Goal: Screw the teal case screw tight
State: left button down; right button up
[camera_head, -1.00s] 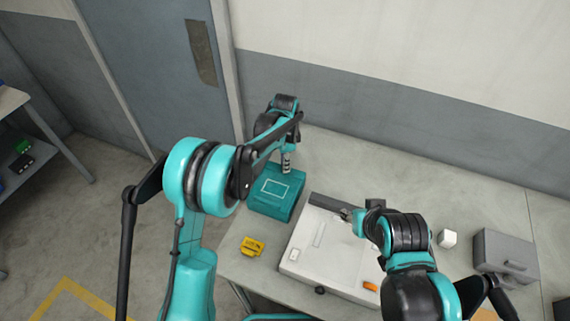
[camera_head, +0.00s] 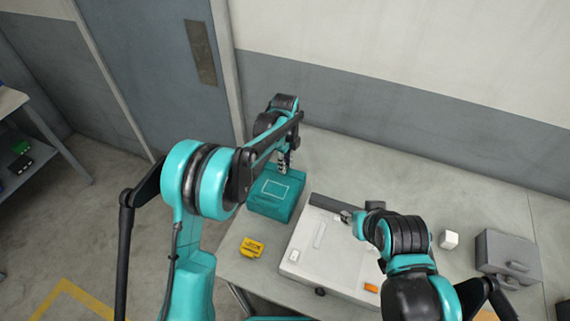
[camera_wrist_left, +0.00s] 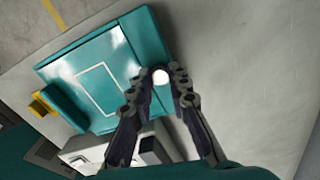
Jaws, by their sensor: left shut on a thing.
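The teal case (camera_head: 262,204) stands at the back left of the table, with a pale rectangle outlined on its top. It also shows in the left wrist view (camera_wrist_left: 66,68). My left gripper (camera_head: 283,170) points down at the case's back right corner. In the left wrist view its fingertips (camera_wrist_left: 160,82) are closed around a small white round screw head (camera_wrist_left: 161,77) at the case's edge. The screw's shaft is hidden, so its depth cannot be told. My right gripper (camera_head: 347,216) hovers over the white panel, its jaws too small to read.
A large white flat case (camera_head: 310,262) lies right of the teal case. A yellow piece (camera_head: 252,247) lies at the front left. Bare table lies behind.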

pick_arm(q)
jog(key=shift+m, duration=0.5)
jog(key=c, duration=1.4)
grip_release()
jog(key=shift+c, duration=0.2)
notch_tip(320, 180, up, 12)
